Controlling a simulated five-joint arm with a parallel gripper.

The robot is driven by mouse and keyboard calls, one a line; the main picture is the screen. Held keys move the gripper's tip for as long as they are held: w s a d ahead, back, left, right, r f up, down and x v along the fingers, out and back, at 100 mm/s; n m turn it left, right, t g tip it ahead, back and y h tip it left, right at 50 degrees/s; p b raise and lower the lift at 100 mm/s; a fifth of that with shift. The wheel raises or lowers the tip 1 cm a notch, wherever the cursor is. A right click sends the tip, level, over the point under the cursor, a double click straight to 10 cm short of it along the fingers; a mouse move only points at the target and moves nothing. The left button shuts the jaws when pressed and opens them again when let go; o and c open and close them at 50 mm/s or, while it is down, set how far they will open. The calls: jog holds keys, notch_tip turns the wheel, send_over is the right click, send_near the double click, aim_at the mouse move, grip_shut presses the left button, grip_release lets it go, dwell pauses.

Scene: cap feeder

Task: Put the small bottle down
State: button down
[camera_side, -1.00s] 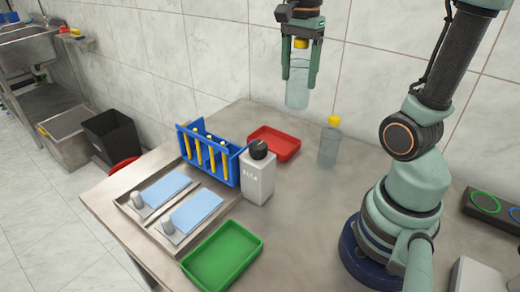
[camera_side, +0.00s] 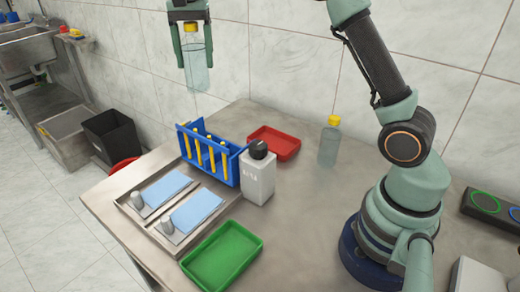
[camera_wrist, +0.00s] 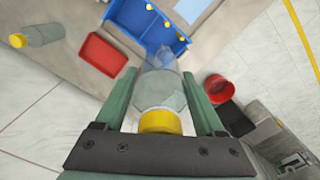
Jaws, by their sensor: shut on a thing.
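My gripper (camera_side: 189,48) is shut on a clear small bottle with a yellow cap (camera_side: 196,70) and holds it upright, high above the table at the upper left of the side view. In the wrist view the bottle (camera_wrist: 160,87) sits between my two green fingers, its cap towards me. A second clear bottle with a yellow cap (camera_side: 329,146) stands on the table (camera_side: 305,205) to the right of the red tray. It also shows at the left of the wrist view (camera_wrist: 42,35).
A blue rack (camera_side: 222,163) with yellow-capped tubes, a red tray (camera_side: 274,142), a white bottle with a black cap (camera_side: 258,177), a green tray (camera_side: 222,255) and a metal tray with blue pads (camera_side: 135,210) stand on the table. A black bin (camera_side: 111,136) stands beyond its left edge.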

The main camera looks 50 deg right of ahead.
jog(key=shift+w+a+f, duration=0.15)
jog(key=shift+a, duration=0.05)
notch_tip(320, 180, down, 20)
jog(key=shift+r, duration=0.15)
dwell(0.3)
jog(key=shift+c, duration=1.3)
grip_release()
jog(key=shift+f, duration=0.2)
jog(key=shift+r, duration=0.1)
